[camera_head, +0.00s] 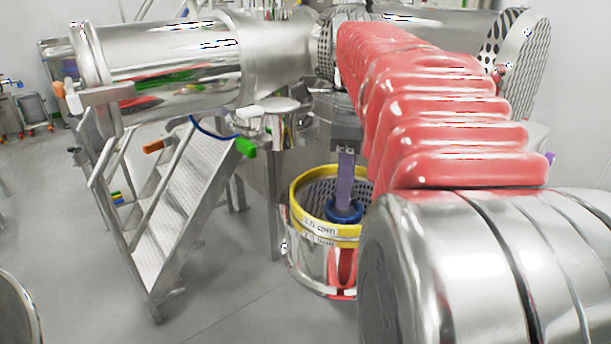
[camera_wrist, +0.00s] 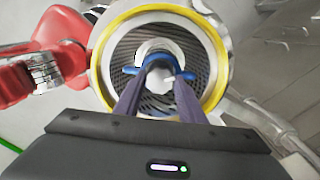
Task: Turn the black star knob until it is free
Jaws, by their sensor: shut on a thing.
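My gripper (camera_head: 346,200) reaches down into a round steel drum (camera_head: 305,255) with a yellow rim and a perforated inner wall. In the wrist view the two purple-grey fingers of my gripper (camera_wrist: 161,78) close in on a blue fitting (camera_wrist: 132,71) at the drum's middle. The blue fitting (camera_head: 343,216) also shows at the fingertips in the head view. A pale, rounded piece shows between and behind the fingers. I cannot make out a black star knob in either view; the fingers cover part of the middle.
Metal steps (camera_head: 178,200) with rails stand left of the drum. A large steel cylinder (camera_head: 180,60) lies above them. My red-sleeved arm hides much of the right side. Grey floor (camera_head: 235,290) is clear in front of the steps.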

